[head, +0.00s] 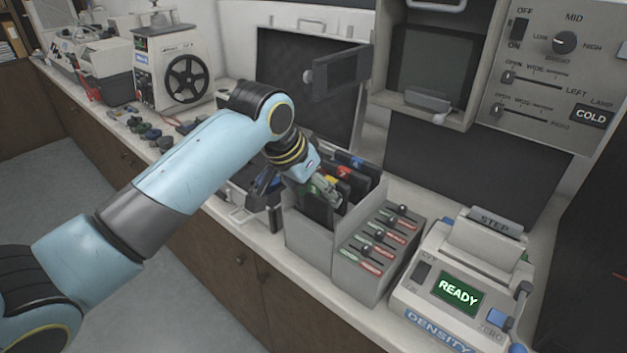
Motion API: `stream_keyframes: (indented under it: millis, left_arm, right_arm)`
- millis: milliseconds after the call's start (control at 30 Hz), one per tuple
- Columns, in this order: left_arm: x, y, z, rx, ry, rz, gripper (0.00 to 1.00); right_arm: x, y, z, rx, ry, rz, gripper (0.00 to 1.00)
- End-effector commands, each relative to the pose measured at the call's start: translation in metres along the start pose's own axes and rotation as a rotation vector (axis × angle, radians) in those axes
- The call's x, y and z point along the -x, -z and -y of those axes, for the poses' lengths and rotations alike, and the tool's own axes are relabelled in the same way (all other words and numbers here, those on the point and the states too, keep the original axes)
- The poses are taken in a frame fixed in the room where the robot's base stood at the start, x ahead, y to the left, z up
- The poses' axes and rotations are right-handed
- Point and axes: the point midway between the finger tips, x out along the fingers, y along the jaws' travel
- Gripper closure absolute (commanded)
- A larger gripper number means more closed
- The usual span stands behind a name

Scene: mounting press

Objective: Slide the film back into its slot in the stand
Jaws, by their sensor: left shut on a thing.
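The grey stand (310,249) sits on the counter at the middle of the head view. Several dark films stand in it, with coloured tabs along their tops; a blue-tabbed film (357,161) and a red-tabbed film (343,172) show behind my gripper. My left gripper (328,190) is at the stand's near left part, shut on a dark film (316,207). That film is upright and its lower part is hidden by the stand's front wall. I cannot tell how deep it sits. My right gripper is not in view.
A density meter (460,285) reading READY is farther right. The counter's front edge runs close to the stand.

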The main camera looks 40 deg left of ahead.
Motion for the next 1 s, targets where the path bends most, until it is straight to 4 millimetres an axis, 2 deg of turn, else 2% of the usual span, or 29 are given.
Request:
stream_keyframes:
  millis: [200,467,500,633,1000]
  left_arm:
    - [-0.0109,-0.0062,0.0000,0.000,0.000,0.000,0.79]
    - [-0.0111,-0.0064,0.0000,-0.001,0.000,0.000,0.79]
    - [-0.0111,-0.0064,0.0000,-0.001,0.000,0.000,0.16]
    - [-0.0111,-0.0064,0.0000,-0.001,0.000,0.000,0.00]
    - [-0.0086,-0.0065,0.0005,-0.001,0.001,0.001,0.00]
  right_arm:
    - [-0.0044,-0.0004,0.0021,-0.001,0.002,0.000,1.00]
    - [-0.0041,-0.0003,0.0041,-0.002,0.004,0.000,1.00]
    - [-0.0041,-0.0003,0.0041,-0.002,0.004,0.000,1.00]
    - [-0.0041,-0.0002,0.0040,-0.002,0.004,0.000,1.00]
    - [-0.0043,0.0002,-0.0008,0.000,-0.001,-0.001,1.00]
